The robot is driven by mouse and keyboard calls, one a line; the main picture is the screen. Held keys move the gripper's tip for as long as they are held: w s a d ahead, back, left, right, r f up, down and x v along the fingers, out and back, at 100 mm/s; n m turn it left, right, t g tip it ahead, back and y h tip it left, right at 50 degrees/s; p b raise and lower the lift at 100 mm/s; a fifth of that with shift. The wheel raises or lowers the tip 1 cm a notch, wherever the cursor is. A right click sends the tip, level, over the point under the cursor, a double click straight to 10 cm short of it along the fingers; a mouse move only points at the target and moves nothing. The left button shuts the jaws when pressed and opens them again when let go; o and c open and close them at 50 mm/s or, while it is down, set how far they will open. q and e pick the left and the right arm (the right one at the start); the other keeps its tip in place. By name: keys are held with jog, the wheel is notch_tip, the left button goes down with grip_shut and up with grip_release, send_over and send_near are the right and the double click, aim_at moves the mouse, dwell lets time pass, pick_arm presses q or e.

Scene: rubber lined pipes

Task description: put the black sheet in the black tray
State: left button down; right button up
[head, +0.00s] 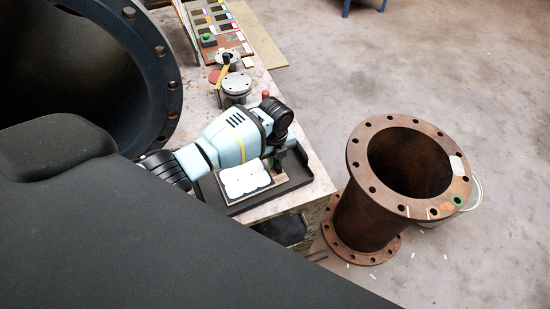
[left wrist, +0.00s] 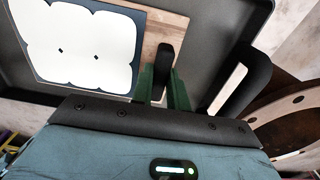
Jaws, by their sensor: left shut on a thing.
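The black sheet (head: 224,190) carries a large white scalloped shape and has a pale wooden edge along its side. It lies flat within the black tray (head: 297,178), at the near corner of the workbench. In the left wrist view the sheet (left wrist: 65,70) shows its black border and white face, and the tray (left wrist: 210,35) surrounds it. My left gripper (head: 278,163) is shut at the sheet's right, wooden-edged side. My right gripper is out of view.
A rusty flanged pipe (head: 362,215) stands on the floor right of the bench (head: 318,190). A large dark pipe (head: 160,90) is at the left. Metal flanged parts (head: 237,88) and a sample board (head: 215,30) lie farther back on the bench.

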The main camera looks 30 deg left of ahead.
pick_arm(q)
jog(key=c, duration=1.8)
grip_release()
jog(key=shift+f, duration=0.15)
jog(key=o, duration=0.4)
jog(key=shift+o, duration=0.2)
jog(key=shift+r, duration=0.25)
notch_tip(320, 180, up, 12)
jog(key=p, duration=0.2)
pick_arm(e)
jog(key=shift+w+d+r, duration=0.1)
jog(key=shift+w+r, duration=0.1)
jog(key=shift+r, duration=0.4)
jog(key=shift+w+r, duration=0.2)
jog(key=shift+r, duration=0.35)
pick_arm(q)
jog(key=shift+f, duration=0.1)
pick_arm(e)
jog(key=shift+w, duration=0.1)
